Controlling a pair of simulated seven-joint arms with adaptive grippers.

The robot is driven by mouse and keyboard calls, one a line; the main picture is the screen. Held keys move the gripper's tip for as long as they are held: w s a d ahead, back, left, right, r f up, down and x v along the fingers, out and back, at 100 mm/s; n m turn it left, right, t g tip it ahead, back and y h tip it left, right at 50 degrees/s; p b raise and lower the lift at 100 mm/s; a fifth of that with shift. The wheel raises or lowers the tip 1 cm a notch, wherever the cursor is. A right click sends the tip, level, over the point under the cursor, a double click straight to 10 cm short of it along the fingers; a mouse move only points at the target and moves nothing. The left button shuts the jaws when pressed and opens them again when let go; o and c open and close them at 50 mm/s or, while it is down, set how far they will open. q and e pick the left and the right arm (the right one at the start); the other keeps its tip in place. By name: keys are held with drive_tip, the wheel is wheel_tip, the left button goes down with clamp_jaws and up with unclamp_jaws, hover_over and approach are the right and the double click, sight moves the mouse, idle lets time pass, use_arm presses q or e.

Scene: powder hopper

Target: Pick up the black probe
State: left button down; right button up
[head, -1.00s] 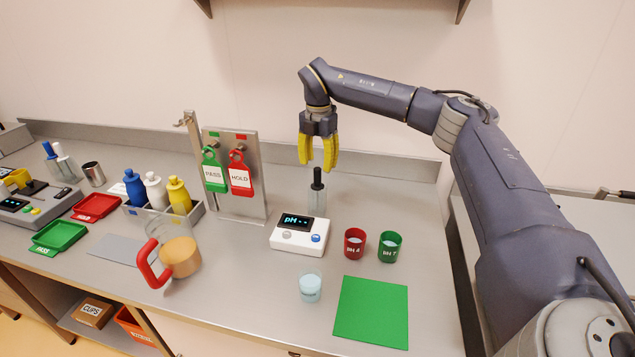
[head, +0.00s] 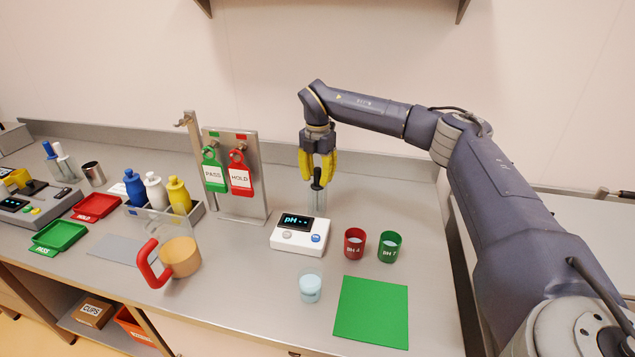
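The black probe (head: 317,179) stands upright in a clear holder (head: 317,203) behind the white pH meter (head: 300,234). My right gripper (head: 317,179) has yellow fingers and points straight down over the probe. Its fingertips are on either side of the probe's black top, and the fingers look spread as before. Whether they touch the probe is too small to tell. My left gripper is not in view.
A red pH 4 cup (head: 355,243) and a green pH 7 cup (head: 389,247) stand right of the meter. A clear beaker (head: 310,286) and a green mat (head: 372,312) are in front. A tag stand (head: 254,205) and a red-handled jug (head: 178,258) are to the left.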

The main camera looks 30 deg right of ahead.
clamp_jaws()
drive_tip(key=shift+r, duration=0.15)
wheel_tip(320, 180, up, 31)
drive_tip(key=shift+r, duration=0.2)
idle(1.7)
drive_tip(key=shift+f, duration=0.1)
